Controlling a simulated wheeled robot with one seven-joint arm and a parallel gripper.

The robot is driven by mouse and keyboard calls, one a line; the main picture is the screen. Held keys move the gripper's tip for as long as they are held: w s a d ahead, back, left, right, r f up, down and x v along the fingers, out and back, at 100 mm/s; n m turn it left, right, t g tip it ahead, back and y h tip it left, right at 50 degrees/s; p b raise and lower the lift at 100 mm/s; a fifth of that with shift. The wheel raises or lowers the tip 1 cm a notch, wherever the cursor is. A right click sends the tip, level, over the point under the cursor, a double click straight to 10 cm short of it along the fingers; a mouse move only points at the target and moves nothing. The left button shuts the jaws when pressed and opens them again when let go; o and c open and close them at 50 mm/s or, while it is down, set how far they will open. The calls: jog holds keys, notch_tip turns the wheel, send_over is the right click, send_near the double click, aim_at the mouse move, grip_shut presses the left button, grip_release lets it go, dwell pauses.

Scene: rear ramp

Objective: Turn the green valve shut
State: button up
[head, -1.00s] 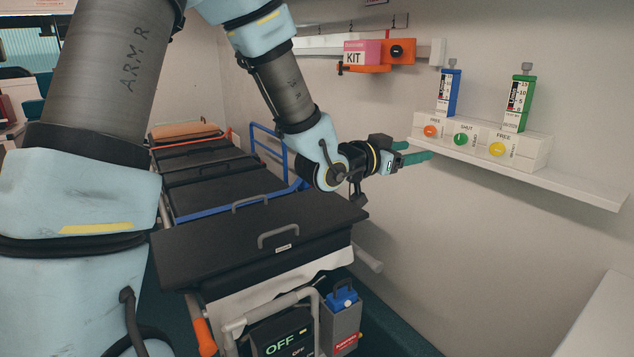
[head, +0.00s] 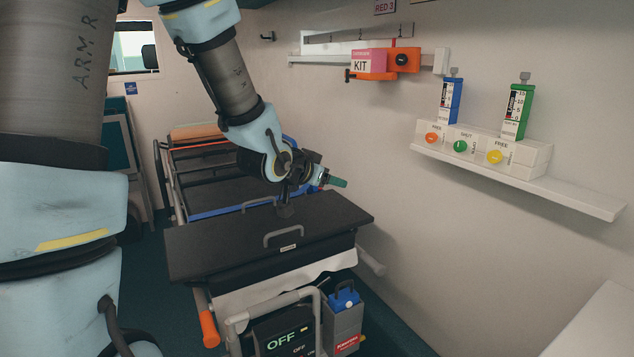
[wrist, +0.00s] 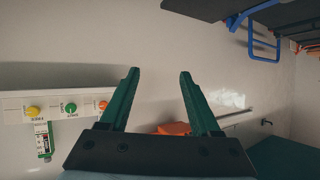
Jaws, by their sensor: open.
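The green valve (head: 460,146) is a round green knob, the middle one of three on a white block on the right wall shelf. The word SHUT is printed above it. It also shows in the wrist view (wrist: 70,107), at the left. My gripper (head: 338,182) is open and empty, well to the left of the valve and lower, above the black stretcher. In the wrist view, the two green fingers (wrist: 158,73) stand wide apart with nothing between them, and the valve is left of both.
An orange knob (head: 432,138) and a yellow knob (head: 495,157) flank the valve. Blue (head: 452,100) and green (head: 517,112) gauges stand on the block. The pink kit (head: 369,62) hangs on a wall rail. The stretcher (head: 210,250) lies below my arm.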

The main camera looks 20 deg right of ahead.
jog(key=shift+w+a+f+n+y, duration=0.1)
jog(key=shift+a+n+y, duration=0.1)
jog(key=shift+a, duration=0.3)
jog(key=shift+w+a+f+n+y, duration=0.1)
jog(key=shift+a+y, duration=0.1)
jog(key=shift+a, duration=0.25)
jog(key=a+f+n+y+p, duration=0.1)
jog(key=a+f+n+y, duration=0.15)
jog(key=a, duration=0.55)
jog(key=a+f+n+y, duration=0.1)
jog(key=a+n+y, duration=0.15)
jog(key=a, duration=0.55)
jog(key=s+a+n+g+y, duration=0.2)
jog(key=s+a, duration=0.3)
jog(key=a, duration=0.3)
jog(key=s+a+f+n+g+y, duration=0.1)
jog(key=s+a+n+g+y, duration=0.1)
jog(key=s+a, duration=0.4)
jog(key=shift+s+a+n+g+p, duration=0.25)
jog(key=shift+a+n+g+p, duration=0.3)
jog(key=shift+a+g, duration=0.35)
